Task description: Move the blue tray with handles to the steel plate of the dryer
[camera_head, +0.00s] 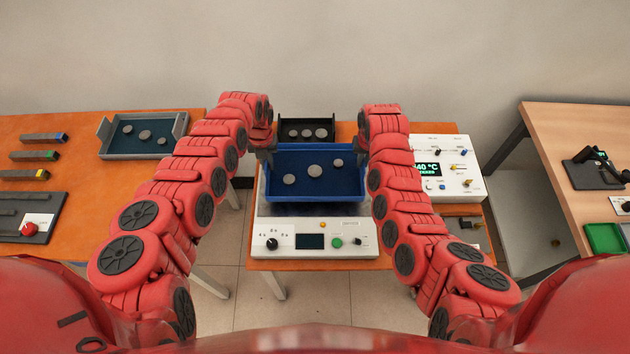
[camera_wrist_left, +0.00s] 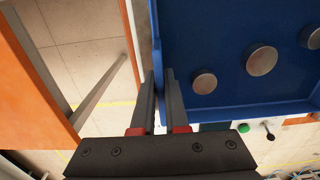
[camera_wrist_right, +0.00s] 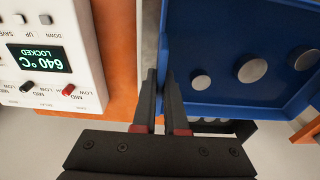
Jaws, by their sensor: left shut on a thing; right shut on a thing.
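The blue tray (camera_head: 342,188) with three grey discs in it is at the middle of the head view. My left gripper (camera_head: 264,154) is shut on its left side and my right gripper (camera_head: 362,152) on its right side. The tray's edge runs between the fingers in the left wrist view (camera_wrist_left: 225,113) and the right wrist view (camera_wrist_right: 205,106). The steel plate (camera_head: 300,210) of the dryer shows as a strip below the tray, behind the white dryer panel (camera_head: 290,240). The tray covers most of the plate; I cannot tell whether they touch.
A black tray (camera_head: 287,122) with grey discs stands just behind the blue tray. A white heater box (camera_head: 455,180) with a green display is close on the right. A grey-rimmed tray (camera_head: 120,153) with discs is on the left table. Floor gaps separate the tables.

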